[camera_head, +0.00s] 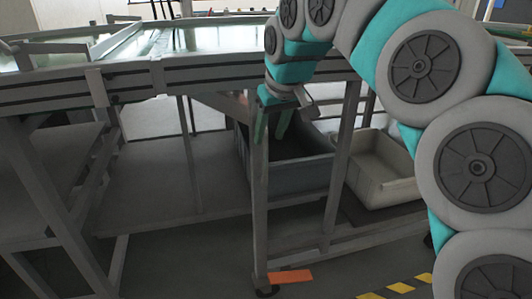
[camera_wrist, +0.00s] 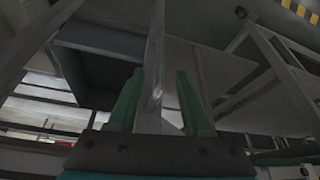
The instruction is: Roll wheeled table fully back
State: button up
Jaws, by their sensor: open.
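The wheeled table is a grey metal frame with a long rail top (camera_head: 205,72) across the head view. Its front leg (camera_head: 259,190) runs down to a dark caster (camera_head: 265,291) on the floor. My gripper (camera_head: 272,122) points down at the upper part of this leg, below the rail. In the wrist view a grey post (camera_wrist: 155,60), apparently the same leg, stands between the two green fingers of my gripper (camera_wrist: 157,77). The fingers are open, with gaps visible beside the post. Whether either finger touches it is hard to tell.
A dark grey bin (camera_head: 290,177) and a pale bin (camera_head: 382,170) stand behind the leg. A lower shelf (camera_head: 170,180) lies to the left. An orange piece (camera_head: 290,276) is by the caster. Yellow and black floor marking (camera_head: 400,287) shows at the bottom right.

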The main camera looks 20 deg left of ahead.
aim_at(266, 148)
jog(key=x, duration=0.7)
jog(key=shift+f, duration=0.3)
grip_shut()
dwell(1.1)
